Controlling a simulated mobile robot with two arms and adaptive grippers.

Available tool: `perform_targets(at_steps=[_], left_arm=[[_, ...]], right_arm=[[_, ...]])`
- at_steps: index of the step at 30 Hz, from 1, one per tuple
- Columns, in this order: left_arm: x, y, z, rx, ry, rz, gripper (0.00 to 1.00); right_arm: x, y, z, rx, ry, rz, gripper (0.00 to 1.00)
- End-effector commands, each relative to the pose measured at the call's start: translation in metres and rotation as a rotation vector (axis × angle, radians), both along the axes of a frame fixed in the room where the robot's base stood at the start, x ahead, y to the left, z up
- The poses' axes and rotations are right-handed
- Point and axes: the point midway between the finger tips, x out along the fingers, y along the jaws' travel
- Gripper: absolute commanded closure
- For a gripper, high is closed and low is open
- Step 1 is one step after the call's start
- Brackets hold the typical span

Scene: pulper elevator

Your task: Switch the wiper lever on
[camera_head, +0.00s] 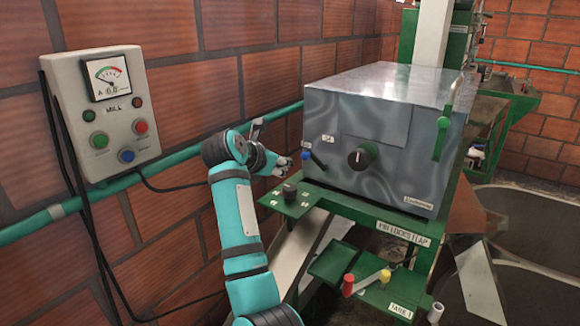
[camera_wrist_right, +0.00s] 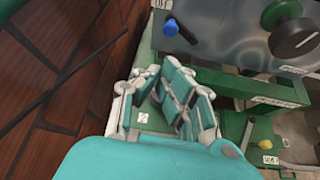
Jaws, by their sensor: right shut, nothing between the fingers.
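A small dark lever with a blue knob (camera_head: 305,155) sits at the left of the grey metal box's front face. Its knob points left, toward my gripper. The lever also shows at the top of the right wrist view (camera_wrist_right: 171,27). Two small white labels are by it, too small to read. My right gripper (camera_head: 284,163) is just left of the knob, and looks apart from it. Its fingers (camera_wrist_right: 186,88) are shut and empty in the right wrist view, below the knob. My left gripper is not in view.
The grey box (camera_head: 400,185) also bears a round black knob (camera_head: 362,156) and a green lever (camera_head: 441,138). A green shelf (camera_head: 310,205) juts out below my gripper. A brick wall, a teal pipe (camera_head: 30,227) and a meter panel (camera_head: 110,150) are at the left.

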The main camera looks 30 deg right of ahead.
Motion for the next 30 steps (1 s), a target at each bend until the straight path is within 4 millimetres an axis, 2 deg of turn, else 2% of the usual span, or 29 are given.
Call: perform_targets(at_steps=[9, 15, 21, 30], left_arm=[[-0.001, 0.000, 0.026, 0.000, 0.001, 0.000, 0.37], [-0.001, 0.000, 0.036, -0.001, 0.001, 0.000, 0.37], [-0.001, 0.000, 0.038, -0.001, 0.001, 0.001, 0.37], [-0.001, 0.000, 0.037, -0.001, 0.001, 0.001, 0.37]], right_arm=[[0.020, -0.044, -0.024, -0.005, 0.006, -0.003, 1.00], [0.032, -0.065, -0.040, -0.004, 0.003, -0.001, 1.00], [0.036, -0.072, -0.047, -0.001, 0.001, 0.000, 1.00], [0.036, -0.072, -0.048, -0.001, 0.000, -0.001, 1.00]])
